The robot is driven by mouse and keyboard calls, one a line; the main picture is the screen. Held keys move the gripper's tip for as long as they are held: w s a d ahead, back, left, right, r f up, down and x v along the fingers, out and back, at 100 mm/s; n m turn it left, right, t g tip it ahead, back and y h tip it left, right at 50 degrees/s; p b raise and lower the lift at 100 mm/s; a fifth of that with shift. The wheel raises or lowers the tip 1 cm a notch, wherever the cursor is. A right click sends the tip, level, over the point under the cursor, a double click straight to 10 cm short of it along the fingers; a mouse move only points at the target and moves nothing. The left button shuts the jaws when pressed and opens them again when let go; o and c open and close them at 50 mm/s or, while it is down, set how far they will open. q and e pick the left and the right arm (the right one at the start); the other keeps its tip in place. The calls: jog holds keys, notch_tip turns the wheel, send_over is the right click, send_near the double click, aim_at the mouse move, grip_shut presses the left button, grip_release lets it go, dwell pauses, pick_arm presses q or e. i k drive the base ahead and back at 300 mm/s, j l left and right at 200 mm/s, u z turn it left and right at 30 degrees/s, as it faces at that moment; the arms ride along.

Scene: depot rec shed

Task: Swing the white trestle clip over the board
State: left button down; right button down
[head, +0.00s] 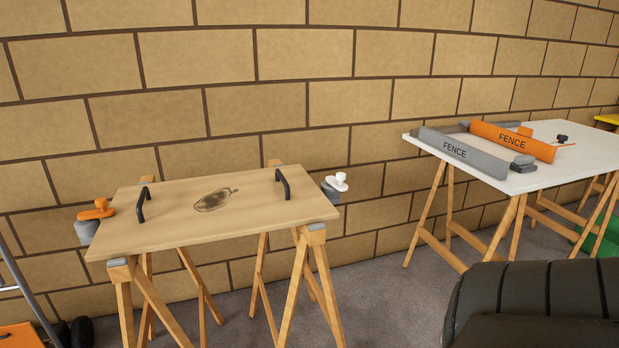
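A light wooden board (245,222) with two black handles and a dark oval mark lies on wooden trestles. The white trestle clip (338,182) sits on a grey block (330,194) just beyond the board's right end. Its white lever and round knob appear beside the board, not over it. An orange clip (97,210) sits on a grey block (86,232) at the board's left end; I cannot tell whether it overlaps the board. Neither of my grippers is in view.
A white table (585,140) at right holds a grey fence (462,152) and an orange fence (513,141), both marked FENCE. A dark ribbed object (545,292) fills the bottom right. A block wall stands behind. Grey floor (375,295) shows between the board and table.

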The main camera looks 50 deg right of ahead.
aim_at(337, 182)
jog(key=z, duration=1.8)
